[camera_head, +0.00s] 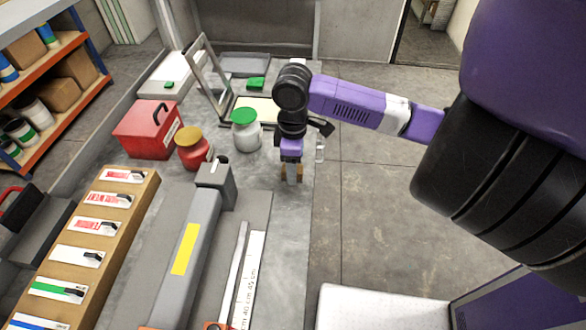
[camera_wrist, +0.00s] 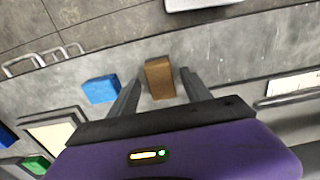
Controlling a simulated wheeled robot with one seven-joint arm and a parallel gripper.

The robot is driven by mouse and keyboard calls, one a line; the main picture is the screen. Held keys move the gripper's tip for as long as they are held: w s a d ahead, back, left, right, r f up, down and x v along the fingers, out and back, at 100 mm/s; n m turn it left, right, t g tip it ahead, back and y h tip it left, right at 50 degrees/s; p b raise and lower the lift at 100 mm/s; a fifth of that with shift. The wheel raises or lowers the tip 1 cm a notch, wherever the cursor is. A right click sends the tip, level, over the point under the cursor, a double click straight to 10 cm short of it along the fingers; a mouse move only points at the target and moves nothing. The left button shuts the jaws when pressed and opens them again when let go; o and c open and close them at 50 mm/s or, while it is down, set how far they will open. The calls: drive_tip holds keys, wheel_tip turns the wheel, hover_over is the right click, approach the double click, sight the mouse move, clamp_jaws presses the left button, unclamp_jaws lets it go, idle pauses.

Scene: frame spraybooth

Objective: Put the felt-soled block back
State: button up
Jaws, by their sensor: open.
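My gripper (camera_head: 291,178) points down over the right edge of the grey bench, with its fingers apart. In the wrist view my gripper (camera_wrist: 160,82) is open, and a brown block (camera_wrist: 158,77) shows between and just beyond its fingertips. A gap shows on each side of the block, so it is not clasped. A blue block (camera_wrist: 100,89) lies left of the left finger. No felt sole is visible on either block, so I cannot tell which is the felt-soled one. In the head view my gripper and arm largely hide this spot.
A white jar with a green lid (camera_head: 246,130), a red jar (camera_head: 193,148) and a red toolbox (camera_head: 149,129) stand left. A tilted frame (camera_head: 207,78) and a green block (camera_head: 256,84) are behind. A ruler (camera_head: 247,280) lies in front. Open floor lies right.

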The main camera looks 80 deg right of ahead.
wheel_tip(320, 180, up, 11)
drive_tip(key=shift+f+b, duration=0.2)
drive_tip(key=shift+b, duration=0.2)
drive_tip(key=shift+w, duration=0.15)
